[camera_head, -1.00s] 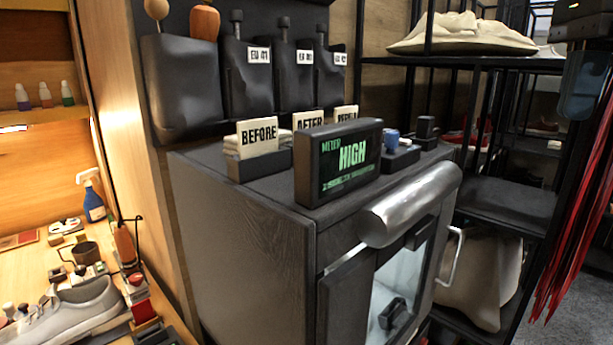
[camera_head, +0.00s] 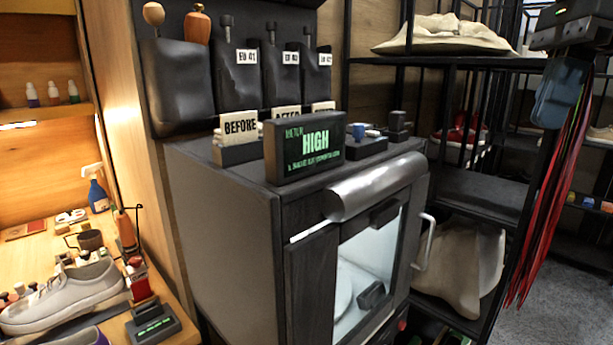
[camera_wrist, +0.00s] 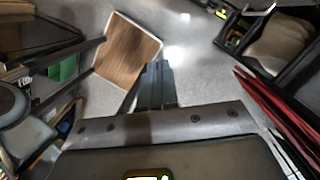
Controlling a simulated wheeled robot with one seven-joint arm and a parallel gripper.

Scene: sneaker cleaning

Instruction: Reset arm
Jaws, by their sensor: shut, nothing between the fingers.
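My gripper (camera_head: 556,105) hangs at the upper right of the head view, fingers pointing down, below a dark wrist body. It is shut and empty, in front of the black shelving and close to the red hanging strands (camera_head: 553,185) in the picture. I cannot tell whether it touches them. In the wrist view my gripper's blue-grey fingers (camera_wrist: 157,72) are together above the grey floor, with nothing between them.
A dark cabinet (camera_head: 225,220) with a glass door and a HIGH display (camera_head: 305,150) stands in the middle. A grey sneaker (camera_head: 65,295) lies on the wooden bench at left. Black shelves (camera_head: 480,195) stand at right. A wood-topped piece (camera_wrist: 127,50) shows in the wrist view.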

